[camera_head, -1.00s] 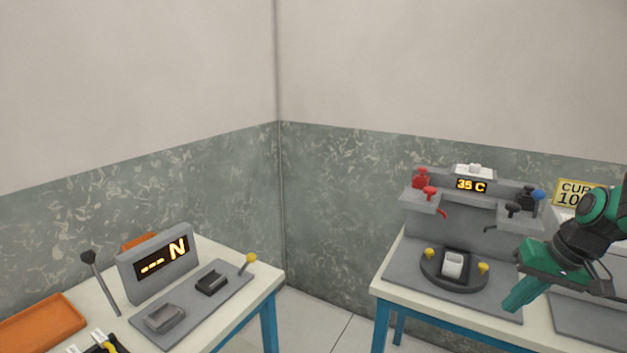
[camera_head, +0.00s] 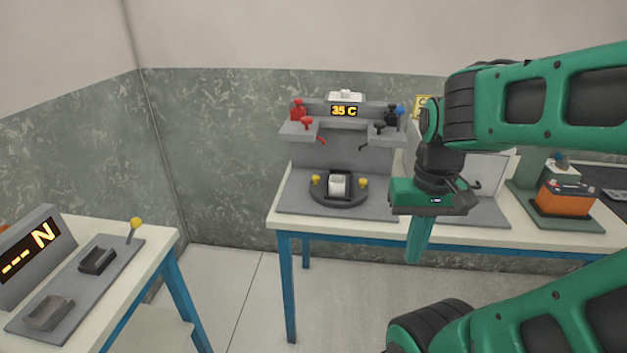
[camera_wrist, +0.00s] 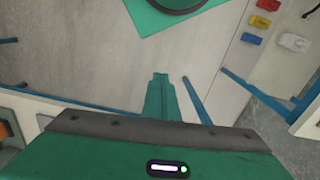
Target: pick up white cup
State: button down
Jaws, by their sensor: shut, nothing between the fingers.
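A small white cup-like block (camera_head: 337,186) sits in a dark holder on a round grey base between two yellow knobs, on the right-hand table in the head view. I cannot tell for sure that it is the white cup. My gripper (camera_head: 417,250) points down in front of that table's edge, to the right of the block and apart from it. Its green fingers are together and empty. They also show closed in the wrist view (camera_wrist: 160,80), over bare floor.
The grey station with a 35 C display (camera_head: 344,111) carries red and dark clamps. An orange battery (camera_head: 565,198) stands at the right. The left table holds an N display (camera_head: 30,255) and two grey cradles. Floor between the tables is clear.

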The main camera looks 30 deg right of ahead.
aim_at(337, 186)
jog(key=u, duration=1.15)
jog(key=k, duration=1.3)
jog(key=z, duration=1.2)
jog(key=i, duration=0.95)
jog(key=z, duration=0.05)
